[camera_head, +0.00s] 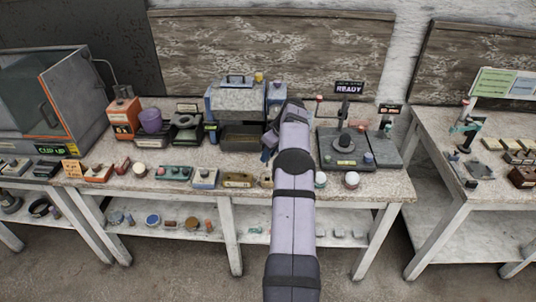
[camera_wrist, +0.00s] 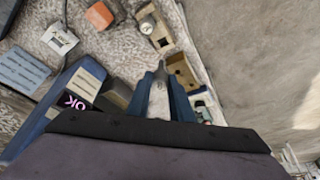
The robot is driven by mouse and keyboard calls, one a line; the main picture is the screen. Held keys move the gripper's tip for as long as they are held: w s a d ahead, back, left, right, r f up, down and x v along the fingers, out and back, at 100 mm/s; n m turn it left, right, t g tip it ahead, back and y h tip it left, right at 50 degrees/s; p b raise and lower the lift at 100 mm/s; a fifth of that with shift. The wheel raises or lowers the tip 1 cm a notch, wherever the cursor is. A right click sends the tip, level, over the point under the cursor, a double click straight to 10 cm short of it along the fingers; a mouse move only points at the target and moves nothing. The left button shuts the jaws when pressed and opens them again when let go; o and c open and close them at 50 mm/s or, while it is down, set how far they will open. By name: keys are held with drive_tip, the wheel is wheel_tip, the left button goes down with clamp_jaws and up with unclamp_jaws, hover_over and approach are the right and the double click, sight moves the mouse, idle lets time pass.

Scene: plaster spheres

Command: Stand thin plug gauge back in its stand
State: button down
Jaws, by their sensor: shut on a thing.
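My gripper (camera_wrist: 162,80) points down at the bench in the wrist view, its two blue fingers shut on a thin grey piece (camera_wrist: 161,68), which looks like the thin plug gauge. Only a small part of the piece shows between the fingertips; its lower end is hard to make out. A tan block with a dark hole (camera_wrist: 182,72), which looks like the stand, sits just right of the fingertips near the bench's front edge. I cannot tell whether the piece touches it. In the head view my gripper (camera_head: 267,154) is partly hidden by my arm.
Another tan block (camera_wrist: 158,40) holds a round-topped grey piece beyond the fingertips. An orange item (camera_wrist: 100,15) lies farther off. The bench edge drops to the floor on the right.

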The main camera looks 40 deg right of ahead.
drive_tip(key=shift+f+b, duration=1.75)
drive_tip(key=shift+f, duration=0.95)
drive_tip(key=shift+f+b, duration=1.55)
drive_tip(key=shift+f, duration=0.35)
idle(0.3)
drive_tip(key=c, duration=1.5)
unclamp_jaws()
drive_tip(key=shift+r, duration=0.1)
drive_tip(key=shift+r+p, duration=1.1)
drive_tip(key=shift+r, duration=0.8)
